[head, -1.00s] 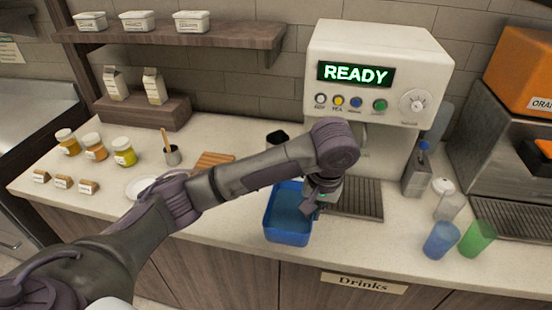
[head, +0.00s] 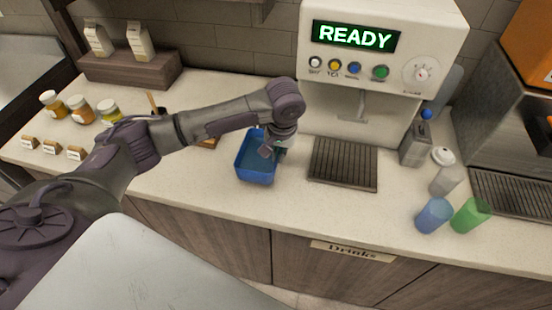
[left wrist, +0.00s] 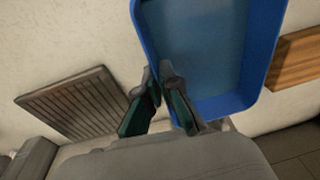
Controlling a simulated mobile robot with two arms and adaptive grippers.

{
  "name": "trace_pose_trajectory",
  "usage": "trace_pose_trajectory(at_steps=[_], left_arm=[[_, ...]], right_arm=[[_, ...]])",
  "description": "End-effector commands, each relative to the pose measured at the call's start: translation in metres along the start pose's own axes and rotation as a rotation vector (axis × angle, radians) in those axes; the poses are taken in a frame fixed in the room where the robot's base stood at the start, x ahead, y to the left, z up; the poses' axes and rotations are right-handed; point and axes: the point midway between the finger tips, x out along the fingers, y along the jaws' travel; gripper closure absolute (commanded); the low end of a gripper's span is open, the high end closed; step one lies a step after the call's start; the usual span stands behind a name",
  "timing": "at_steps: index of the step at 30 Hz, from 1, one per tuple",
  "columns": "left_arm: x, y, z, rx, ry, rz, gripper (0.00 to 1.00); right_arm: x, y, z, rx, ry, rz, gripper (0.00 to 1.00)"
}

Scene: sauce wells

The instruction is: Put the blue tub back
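The blue tub (head: 256,174) is left of the coffee machine's drip tray (head: 343,166), with a gap between them. I cannot tell whether it touches the counter or is just above it. In the left wrist view the tub (left wrist: 270,50) looks empty, with its floor in sight. My left gripper (head: 272,150) is at the tub's right side. In the left wrist view its fingers (left wrist: 160,95) are closed together on the tub's wall, one on each side. My right gripper is in neither view.
A wooden board (left wrist: 296,60) lies close beside the tub, partly hidden by my arm in the head view. The coffee machine (head: 380,80) reads READY. Blue (head: 433,215) and green (head: 470,215) cups stand at the right. Jars (head: 80,108) stand at the left. The front counter strip is clear.

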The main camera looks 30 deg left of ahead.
Motion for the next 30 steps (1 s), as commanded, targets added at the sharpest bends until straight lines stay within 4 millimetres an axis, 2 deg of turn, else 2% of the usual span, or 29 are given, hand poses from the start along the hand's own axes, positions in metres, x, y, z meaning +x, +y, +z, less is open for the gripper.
trace_pose_trajectory(at_steps=[4, 7, 13, 24, 30], left_arm=[[0.007, -0.006, -0.003, 0.001, 0.000, 0.000, 1.00], [0.019, -0.006, 0.000, 0.001, -0.002, -0.002, 1.00], [0.042, -0.003, 0.002, 0.001, 0.002, 0.001, 1.00], [0.047, -0.002, 0.003, 0.001, 0.001, 0.001, 1.00], [0.048, -0.003, 0.003, 0.001, 0.001, 0.000, 0.69]], right_arm=[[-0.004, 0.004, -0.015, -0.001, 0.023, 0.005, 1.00], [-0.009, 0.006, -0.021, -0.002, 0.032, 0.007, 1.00], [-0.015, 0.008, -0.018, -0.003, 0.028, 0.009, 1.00], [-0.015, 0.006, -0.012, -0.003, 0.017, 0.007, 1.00], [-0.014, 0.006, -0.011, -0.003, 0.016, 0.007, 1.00]])
